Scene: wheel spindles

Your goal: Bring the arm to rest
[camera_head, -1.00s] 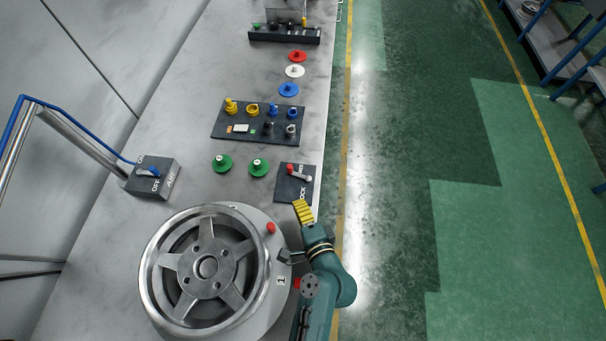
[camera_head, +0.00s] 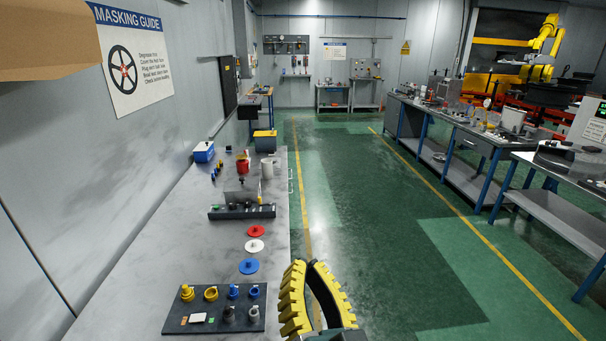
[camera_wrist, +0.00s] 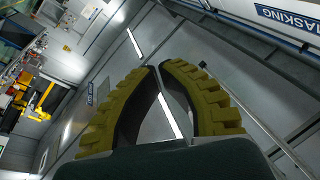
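My gripper (camera_head: 307,264) is raised at the bottom middle of the head view, beside the bench's right edge. Its two yellow ribbed fingers bow apart lower down and come together at the tips, with at most a thin gap. In the wrist view my gripper (camera_wrist: 158,66) shows the same closed-up tips, with nothing between them. It points up toward the wall and ceiling and touches nothing. The wheel is out of view.
The grey bench (camera_head: 130,265) holds a dark tray of coloured plugs and caps (camera_head: 172,322), blue (camera_head: 249,266), white (camera_head: 254,246) and red (camera_head: 256,231) discs, and a black rack (camera_head: 226,213). The green floor (camera_head: 375,250) to the right is clear.

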